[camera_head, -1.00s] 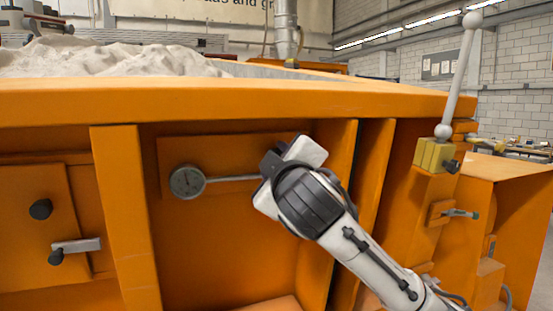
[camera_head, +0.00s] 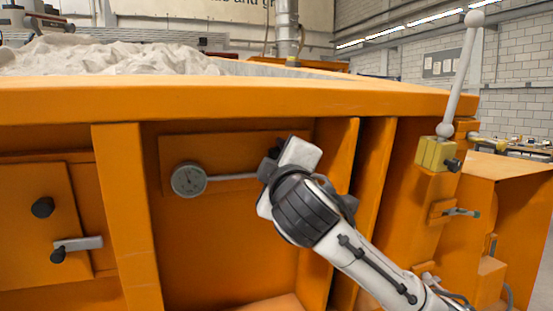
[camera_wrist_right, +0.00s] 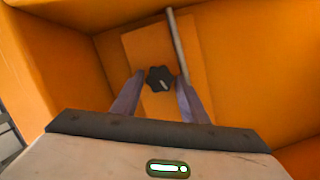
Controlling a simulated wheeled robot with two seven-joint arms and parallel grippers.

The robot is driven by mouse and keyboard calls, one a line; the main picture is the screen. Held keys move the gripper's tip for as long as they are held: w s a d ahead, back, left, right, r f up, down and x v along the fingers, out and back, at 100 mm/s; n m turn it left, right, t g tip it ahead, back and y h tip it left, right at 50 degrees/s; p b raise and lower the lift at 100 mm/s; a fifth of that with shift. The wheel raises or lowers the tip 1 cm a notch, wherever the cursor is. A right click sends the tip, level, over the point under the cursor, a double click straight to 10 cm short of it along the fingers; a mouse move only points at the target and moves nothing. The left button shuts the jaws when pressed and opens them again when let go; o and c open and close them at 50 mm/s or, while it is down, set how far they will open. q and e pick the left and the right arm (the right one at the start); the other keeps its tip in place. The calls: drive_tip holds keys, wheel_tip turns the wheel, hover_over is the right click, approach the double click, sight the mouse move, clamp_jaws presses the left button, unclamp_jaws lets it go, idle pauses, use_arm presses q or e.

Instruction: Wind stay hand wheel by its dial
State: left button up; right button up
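The dial (camera_head: 188,180) is a round grey gauge with a needle, on a metal stem against the orange panel in the head view. The stay hand wheel (camera_wrist_right: 159,79) is a dark lobed knob with a pale mark, on an orange plate in the right wrist view. My right gripper (camera_wrist_right: 158,103) has its two fingers apart, one on each side of the wheel in that view; I cannot tell whether they touch it. In the head view my right gripper (camera_head: 270,165) is at the stem's right end and hides the wheel. My left gripper is not in view.
The orange sandbed (camera_head: 240,102) has ribs on both sides of this recess. A black knob (camera_head: 42,208) and a small crank (camera_head: 78,245) are on the left panel. A white ball-ended lever (camera_head: 460,75) stands on a yellow block at the right.

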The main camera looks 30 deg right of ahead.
drive_tip(key=b+v, duration=0.1)
drive_tip(key=v, duration=0.9)
drive_tip(key=shift+s+b, duration=0.15)
drive_tip(key=shift+b, duration=0.2)
drive_tip(key=shift+a+f, duration=0.1)
drive_tip(key=w+a+f+g+y, duration=0.1)
drive_tip(key=w+a+f+y, duration=0.15)
drive_tip(key=f, duration=0.85)
drive_tip(key=w+a+f+n+g+y, duration=0.1)
drive_tip(key=w+a+f+g+y, duration=0.2)
drive_tip(key=f, duration=0.8)
drive_tip(key=w+a+f+y, duration=0.15)
drive_tip(key=a+f, duration=0.25)
drive_tip(key=f, duration=0.7)
drive_tip(key=s+a+f+m+g+y, duration=0.1)
drive_tip(key=s+f, duration=0.3)
drive_tip(key=f, duration=0.5)
drive_tip(key=s+a+f+m+g+y, duration=0.1)
drive_tip(key=s+a+f+y, duration=0.1)
drive_tip(key=s+f, duration=0.45)
drive_tip(key=s+f+m+g, duration=0.2)
drive_tip(key=s+f+m, duration=0.2)
drive_tip(key=s+f, duration=1.1)
drive_tip(key=shift+s+a+f+m+y, duration=0.3)
drive_tip(key=shift+s+a+f, duration=0.1)
drive_tip(key=shift+f, duration=0.3)
